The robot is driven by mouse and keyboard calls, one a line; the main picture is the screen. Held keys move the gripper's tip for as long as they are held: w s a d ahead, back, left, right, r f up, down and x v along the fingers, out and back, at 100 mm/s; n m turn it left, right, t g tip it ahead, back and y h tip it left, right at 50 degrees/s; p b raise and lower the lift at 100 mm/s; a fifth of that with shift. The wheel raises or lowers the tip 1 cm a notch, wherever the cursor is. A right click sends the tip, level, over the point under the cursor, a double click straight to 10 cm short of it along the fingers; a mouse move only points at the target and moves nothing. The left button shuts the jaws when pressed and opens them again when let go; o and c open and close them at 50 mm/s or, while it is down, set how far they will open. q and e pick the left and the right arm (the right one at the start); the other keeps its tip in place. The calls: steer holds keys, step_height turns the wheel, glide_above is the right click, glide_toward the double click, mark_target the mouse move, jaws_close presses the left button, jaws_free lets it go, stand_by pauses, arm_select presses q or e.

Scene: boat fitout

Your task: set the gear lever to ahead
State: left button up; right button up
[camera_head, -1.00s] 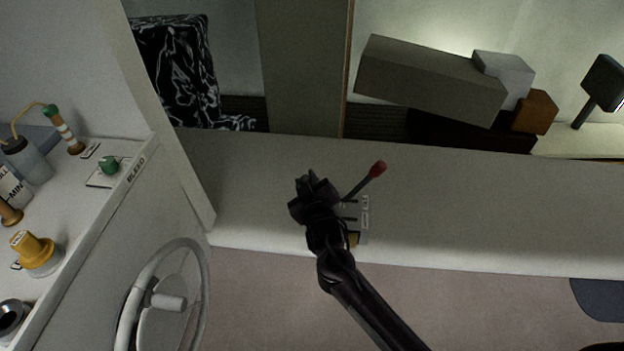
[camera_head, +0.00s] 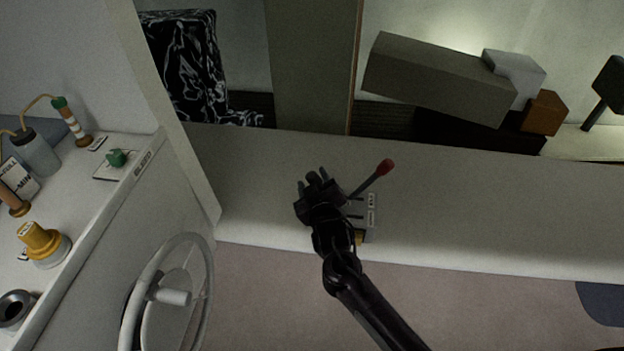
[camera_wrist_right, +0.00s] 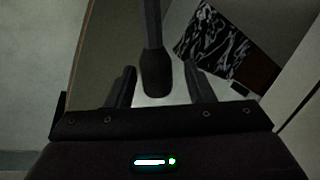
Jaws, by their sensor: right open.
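My right gripper (camera_head: 313,182) is open, over the pale ledge at the left side of a small grey control plate (camera_head: 371,211). A lever with a red knob (camera_head: 386,167) rises from this plate, to the right of the gripper and clear of it. In the right wrist view, a dark lever with a thick black end (camera_wrist_right: 155,72) shows between the spread fingers of the right gripper (camera_wrist_right: 160,85), with gaps on both sides. It looks like the gear lever; in the head view my gripper and wrist hide most of it. My left gripper is not in view.
A steering wheel (camera_head: 170,295) stands at the lower left, beside a white counter with a green knob (camera_head: 117,158) and a yellow-topped item (camera_head: 40,240). The pale ledge (camera_head: 480,215) is bare to the right. Boxes (camera_head: 440,80) lie behind it.

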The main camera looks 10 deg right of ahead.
steer(key=v, duration=0.6)
steer(key=shift+s+b, duration=0.25)
steer(key=shift+b, duration=0.2)
steer(key=s+d+f+g, duration=0.2)
steer(key=s+f, duration=0.2)
steer(key=f, duration=0.6)
steer(key=s+d+f+m+g, duration=0.1)
steer(key=s+d+f+g, duration=0.2)
steer(key=f, duration=0.8)
steer(key=s+d+f+g, duration=0.2)
steer(key=s+f, duration=0.3)
steer(key=f, duration=0.5)
steer(key=s+d+f+m+g, duration=0.1)
steer(key=s+d+f+g, duration=0.1)
steer(key=s+f, duration=0.4)
steer(key=s+d+f+m+g, duration=0.1)
steer(key=s+d+f+g, duration=0.2)
steer(key=s, duration=1.3)
steer(key=s+d+f+m+g, duration=0.1)
steer(key=s+d+f+g, duration=0.1)
steer(key=s+f, duration=0.7)
steer(key=shift+s+d+f+g+h, duration=0.3)
steer(key=shift+s+f+h, duration=0.1)
steer(key=shift+s, duration=0.6)
